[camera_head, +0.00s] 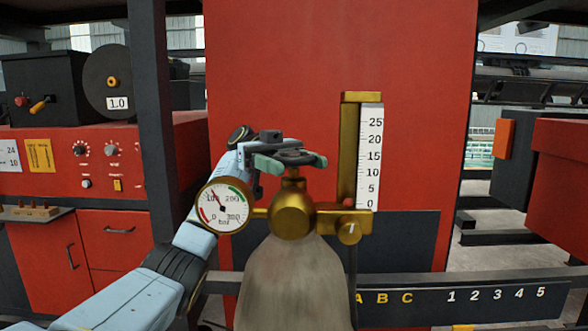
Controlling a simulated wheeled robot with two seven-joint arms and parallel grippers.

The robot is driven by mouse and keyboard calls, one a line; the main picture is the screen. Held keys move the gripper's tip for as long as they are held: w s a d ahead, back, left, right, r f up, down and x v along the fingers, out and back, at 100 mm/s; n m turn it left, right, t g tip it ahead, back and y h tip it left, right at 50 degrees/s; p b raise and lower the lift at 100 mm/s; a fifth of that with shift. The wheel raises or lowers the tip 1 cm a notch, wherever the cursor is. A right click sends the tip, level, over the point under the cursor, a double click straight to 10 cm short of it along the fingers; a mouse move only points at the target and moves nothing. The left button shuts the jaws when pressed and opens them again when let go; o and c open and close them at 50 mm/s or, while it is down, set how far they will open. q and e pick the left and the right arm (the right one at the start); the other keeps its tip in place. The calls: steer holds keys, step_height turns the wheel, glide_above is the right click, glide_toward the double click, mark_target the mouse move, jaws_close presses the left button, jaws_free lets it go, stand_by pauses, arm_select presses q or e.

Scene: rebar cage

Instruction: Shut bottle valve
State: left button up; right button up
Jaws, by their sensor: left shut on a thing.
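A grey gas bottle (293,285) stands upright at the bottom middle. A brass valve body (291,215) sits on its top. A dark handwheel (292,156) sits above the brass stem, partly hidden by my fingers. My left gripper (300,161) comes in from the left and is shut on the handwheel. A round pressure gauge (223,205) is at the valve's left, its needle pointing up and left, near the 100 mark. My right gripper is not in view.
A brass flow meter with a white 0 to 25 scale (371,155) stands right of the valve, a red ball (348,202) near its bottom. A red panel (270,70) is behind. A dark post (152,110) stands left. A lettered rail (470,297) crosses low right.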

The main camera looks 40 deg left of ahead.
mark_target(294, 155)
arm_select(q)
steer(key=shift+m+g, duration=0.3)
steer(key=shift+g, duration=0.3)
steer(key=o, duration=0.9)
steer(key=shift+o, duration=0.2)
steer(key=shift+r, duration=0.1)
step_height(294, 155, up, 10)
steer(key=shift+f, duration=0.1)
